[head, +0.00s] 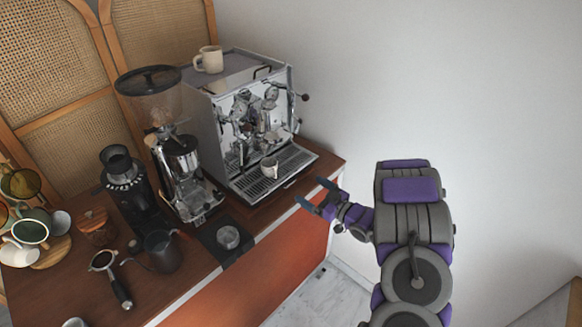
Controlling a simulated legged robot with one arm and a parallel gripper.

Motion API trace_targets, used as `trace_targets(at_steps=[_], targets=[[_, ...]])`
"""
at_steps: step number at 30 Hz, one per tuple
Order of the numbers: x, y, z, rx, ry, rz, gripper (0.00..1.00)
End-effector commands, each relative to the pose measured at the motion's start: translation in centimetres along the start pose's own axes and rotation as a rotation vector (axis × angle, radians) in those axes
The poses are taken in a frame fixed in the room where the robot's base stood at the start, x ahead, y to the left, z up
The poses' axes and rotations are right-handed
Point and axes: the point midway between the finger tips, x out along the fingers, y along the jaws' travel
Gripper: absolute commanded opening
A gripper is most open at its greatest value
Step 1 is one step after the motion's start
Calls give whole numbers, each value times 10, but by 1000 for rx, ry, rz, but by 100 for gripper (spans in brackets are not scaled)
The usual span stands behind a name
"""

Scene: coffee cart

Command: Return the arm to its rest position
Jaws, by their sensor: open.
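My gripper (318,196) is open and empty. It hangs in the air just off the right front edge of the cart, to the right of the espresso machine's drip tray. My purple and grey arm is bent and reaches in from the lower right. The espresso machine (205,115) stands at the back right of the cart. A cup (269,167) stands on its drip tray (283,178), apart from my gripper.
A mug (210,59) sits on top of the machine. Two grinders (126,180) (186,170), a dark pitcher (163,251), a portafilter (118,283) and several cups crowd the wooden counter (195,271). A white wall (430,70) stands behind my arm. Floor is clear before the cart.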

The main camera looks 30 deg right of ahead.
Motion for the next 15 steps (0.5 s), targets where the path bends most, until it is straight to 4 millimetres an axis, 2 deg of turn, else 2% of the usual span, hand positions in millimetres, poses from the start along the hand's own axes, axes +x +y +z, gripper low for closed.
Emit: trace_targets(at_steps=[8,15], targets=[[4,4,-1,-24,-40,10,97],[19,30,-12,-157,-322,120,97]])
